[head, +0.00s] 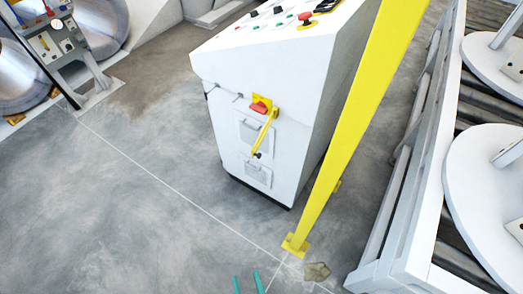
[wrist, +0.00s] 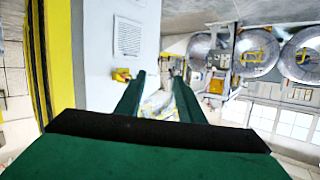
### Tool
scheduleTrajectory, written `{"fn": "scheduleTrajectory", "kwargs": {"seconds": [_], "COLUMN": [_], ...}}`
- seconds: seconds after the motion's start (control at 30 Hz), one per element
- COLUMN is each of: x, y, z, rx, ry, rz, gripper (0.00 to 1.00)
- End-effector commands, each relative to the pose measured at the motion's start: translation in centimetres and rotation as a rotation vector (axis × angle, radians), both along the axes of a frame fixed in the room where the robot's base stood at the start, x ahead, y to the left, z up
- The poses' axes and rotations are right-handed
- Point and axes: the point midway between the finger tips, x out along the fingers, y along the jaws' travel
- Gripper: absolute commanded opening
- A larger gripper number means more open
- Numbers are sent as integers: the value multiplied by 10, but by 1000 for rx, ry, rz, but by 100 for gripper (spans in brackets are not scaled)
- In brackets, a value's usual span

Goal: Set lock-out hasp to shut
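The lock-out hasp (head: 265,132) is a yellow bar on the front of a white control cabinet (head: 225,75). It slants down and left from a yellow plate with a red switch handle (head: 261,106), ending at a dark tip near the lower vent. My gripper (head: 246,283) shows only as two teal fingertips at the bottom edge, well in front of the cabinet. The fingers are apart with nothing visibly held. In the wrist view, a small yellow and red fitting (wrist: 121,75) shows on a white face left of my gripper (wrist: 158,76). How far the hasp is from shut is unclear.
A yellow post (head: 340,140) slants up right of the cabinet, its foot on the floor. A white-framed roller conveyor (head: 425,190) with round discs runs along the right. Large metal coils (head: 100,20) stand back left. The floor left of the cabinet is clear.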

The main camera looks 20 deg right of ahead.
Motion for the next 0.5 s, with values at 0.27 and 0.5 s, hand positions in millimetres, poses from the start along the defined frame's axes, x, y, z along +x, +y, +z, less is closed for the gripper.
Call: {"fn": "scheduleTrajectory", "kwargs": {"seconds": [0.27, 0.5], "x": [60, 129], "y": [-36, -60], "z": [-88, -127], "rx": [404, 807], "ry": [118, 156], "rz": [-259, -347], "gripper": [35, 35]}}
